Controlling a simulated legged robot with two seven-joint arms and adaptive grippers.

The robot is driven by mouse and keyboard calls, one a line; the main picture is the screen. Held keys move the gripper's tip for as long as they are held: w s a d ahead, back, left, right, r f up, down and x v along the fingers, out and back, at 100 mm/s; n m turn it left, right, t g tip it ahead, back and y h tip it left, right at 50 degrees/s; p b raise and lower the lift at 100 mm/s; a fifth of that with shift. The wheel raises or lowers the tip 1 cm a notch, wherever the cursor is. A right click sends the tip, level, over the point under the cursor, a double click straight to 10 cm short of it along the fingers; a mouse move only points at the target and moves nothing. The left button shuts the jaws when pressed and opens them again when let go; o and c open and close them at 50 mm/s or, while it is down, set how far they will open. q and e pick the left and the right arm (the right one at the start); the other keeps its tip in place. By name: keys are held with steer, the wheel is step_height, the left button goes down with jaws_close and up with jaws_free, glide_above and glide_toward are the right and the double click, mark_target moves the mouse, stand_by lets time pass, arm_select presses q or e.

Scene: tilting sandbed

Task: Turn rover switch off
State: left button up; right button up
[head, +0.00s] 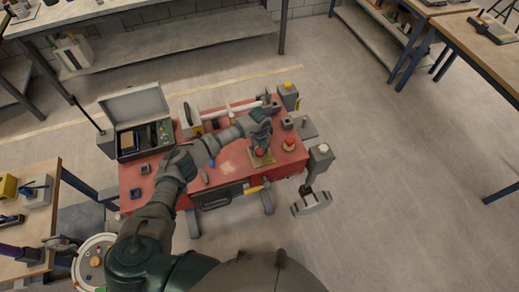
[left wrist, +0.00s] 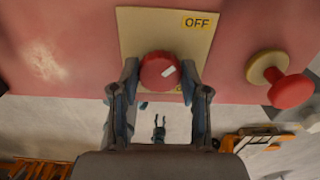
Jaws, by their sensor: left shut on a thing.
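The rover switch is a round red knob (left wrist: 159,71) with a small white mark, on a tan plate (left wrist: 145,25). A yellow OFF label (left wrist: 197,22) is at the plate's upper right; another yellow label at lower right is mostly hidden. In the head view the knob (head: 260,152) and plate (head: 262,161) are on the red rover top. My left gripper (left wrist: 158,85) is shut on the knob, one finger on each side; it also shows in the head view (head: 259,141). A small two-pronged dark shape lies far below in the wrist view; I cannot tell if it is my right gripper.
A second red knob (left wrist: 292,91) stands just right of the plate; it also shows in the head view (head: 289,144). An open grey case (head: 135,108) sits on the rover's left end. A grey post with a yellow top (head: 288,95) stands behind. Floor on the right is clear.

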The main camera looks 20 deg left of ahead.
mark_target(260, 151)
arm_select(q)
steer(key=shift+s+f, duration=0.15)
steer(key=shift+f, duration=0.1)
steer(key=o, duration=1.1)
steer(key=shift+o, duration=0.2)
steer(key=shift+r, duration=0.1)
step_height(260, 151, up, 12)
steer(key=shift+w, duration=0.25)
steer(key=shift+d, duration=0.1)
